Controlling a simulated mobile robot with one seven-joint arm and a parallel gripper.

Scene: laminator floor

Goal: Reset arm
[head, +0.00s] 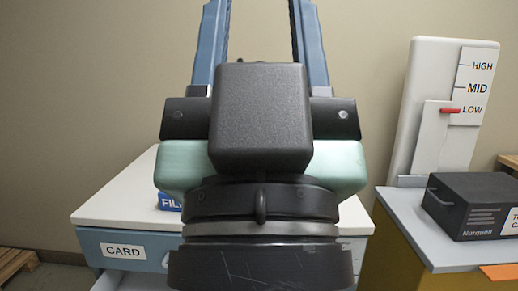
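My gripper (259,25) fills the middle of the head view, seen from behind. Its two blue fingers point up and stand wide apart, with only wall visible between them. The fingertips are cut off by the top edge of the picture. The black block and the green and black wrist parts below are mine. They hide the middle of the white-topped cabinet behind them. I see nothing held in the visible part of the gripper.
The cabinet (108,205) has a blue drawer marked CARD. A blue "FIL..." label (168,202) is partly hidden. At right, a panel (425,95) has a red pointer (450,110) at LOW. A black Norquell box (468,205) sits on the grey-topped yellow cabinet (400,262). A wooden pallet (14,262) lies left.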

